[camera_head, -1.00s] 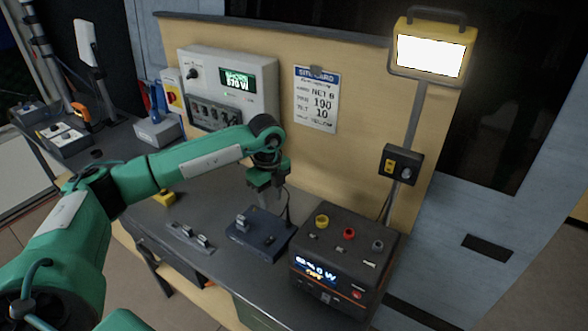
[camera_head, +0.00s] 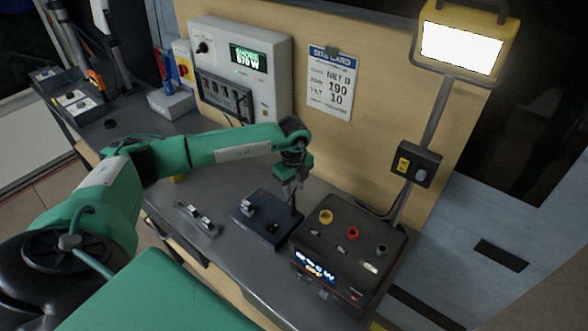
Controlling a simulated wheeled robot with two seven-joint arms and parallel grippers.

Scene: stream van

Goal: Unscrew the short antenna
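A thin dark upright rod (camera_head: 294,203), which looks like the short antenna, stands at the box's right rear. My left gripper (camera_head: 291,188) points down just above and at the rod's top. It hides part of the rod, and I cannot tell whether the fingers touch it or how far apart they are. My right gripper is not in view.
A black power unit (camera_head: 340,225) with yellow, red and grey terminals stands close on the right. A small rack (camera_head: 198,219) lies to the left. A lamp (camera_head: 461,45) on a post and a wall panel (camera_head: 270,85) stand behind. Bare bench lies between rack and panel.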

